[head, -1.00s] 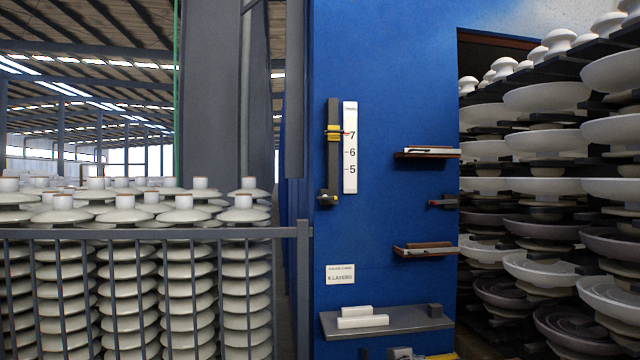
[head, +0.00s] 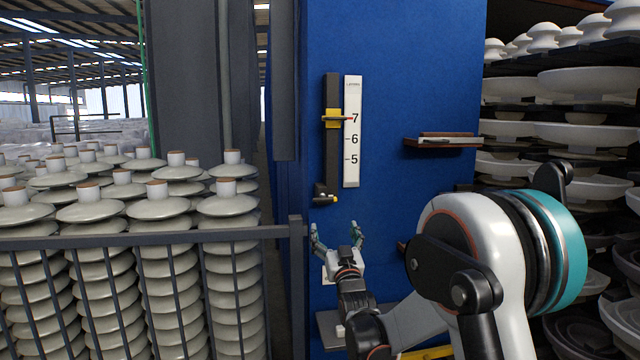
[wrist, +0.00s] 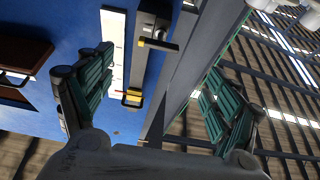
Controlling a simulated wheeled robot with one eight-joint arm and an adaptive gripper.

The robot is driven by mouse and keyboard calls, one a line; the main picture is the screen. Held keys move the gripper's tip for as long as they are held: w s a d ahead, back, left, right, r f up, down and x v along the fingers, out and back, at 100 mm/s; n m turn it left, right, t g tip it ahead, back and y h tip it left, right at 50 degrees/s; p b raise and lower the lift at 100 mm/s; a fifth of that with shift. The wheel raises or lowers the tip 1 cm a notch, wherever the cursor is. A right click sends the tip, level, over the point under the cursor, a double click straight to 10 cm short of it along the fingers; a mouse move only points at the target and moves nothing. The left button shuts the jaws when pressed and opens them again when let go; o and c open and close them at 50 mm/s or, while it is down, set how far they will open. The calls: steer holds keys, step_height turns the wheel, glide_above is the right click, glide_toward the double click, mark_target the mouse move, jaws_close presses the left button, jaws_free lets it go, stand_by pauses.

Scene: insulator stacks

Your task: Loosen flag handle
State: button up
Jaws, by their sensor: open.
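A dark vertical rail (head: 332,150) is fixed to the blue panel beside a white scale (head: 352,130) marked 7, 6, 5. A yellow slider (head: 333,118) sits on the rail with its red pointer near 7; it also shows in the wrist view (wrist: 132,97). At the rail's lower end is a black handle with a yellow tip (head: 325,197), also in the wrist view (wrist: 158,44); I take it to be the flag handle. My gripper (head: 337,235) is open and empty, just below the handle in the head view. In the wrist view its green-padded fingers (wrist: 160,65) stand apart around the rail's outline, touching nothing visible.
A small shelf (head: 440,142) juts from the panel right of the scale. A grey railing (head: 150,238) with insulator stacks (head: 228,200) stands at left. Racks of white insulators (head: 585,132) fill the right. My arm covers the lower right of the panel.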

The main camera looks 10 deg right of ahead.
mark_target(325, 201)
steer(key=x, duration=0.5)
steer(key=p+x, duration=0.1)
steer(key=x, duration=0.4)
steer(key=p+x, duration=0.1)
steer(key=x, duration=0.3)
steer(key=shift+w+r, duration=0.25)
steer(key=shift+r, duration=0.15)
steer(key=c, duration=1.1)
